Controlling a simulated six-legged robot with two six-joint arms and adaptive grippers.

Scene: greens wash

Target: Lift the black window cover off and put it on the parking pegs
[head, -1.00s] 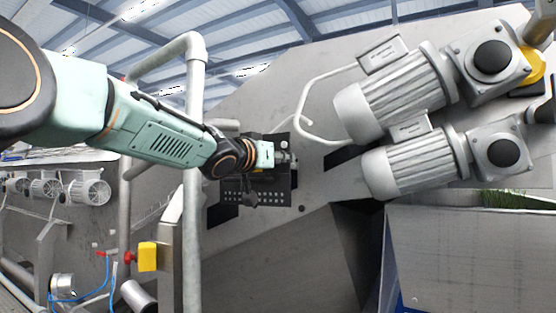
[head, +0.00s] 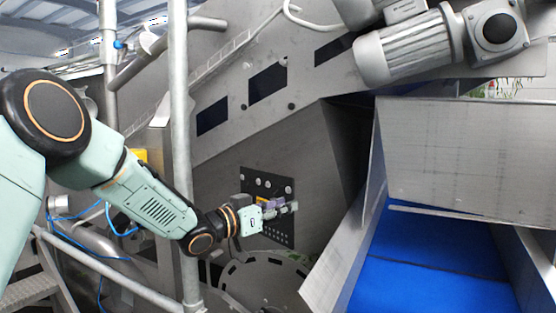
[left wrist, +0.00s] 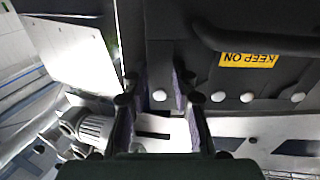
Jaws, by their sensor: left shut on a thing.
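The black window cover (head: 283,228) is upright, in front of the lower grey metal panel. Pale round peg heads (head: 260,183) show along its top part. I cannot tell whether the cover rests on them. My left gripper (head: 278,208) is shut on the cover and hides part of it. In the left wrist view the cover (left wrist: 245,25) fills the upper right, with a dark handle bar and a yellow "KEEP ON" label; my left gripper (left wrist: 159,82) has purple pads. The middle window opening (head: 267,82) on the sloped housing is uncovered. My right gripper is out of view.
A round flanged lid (head: 268,278) lies below the cover. A steel chute with a blue belt (head: 430,240) is at the right. Grey motors (head: 405,50) are above.

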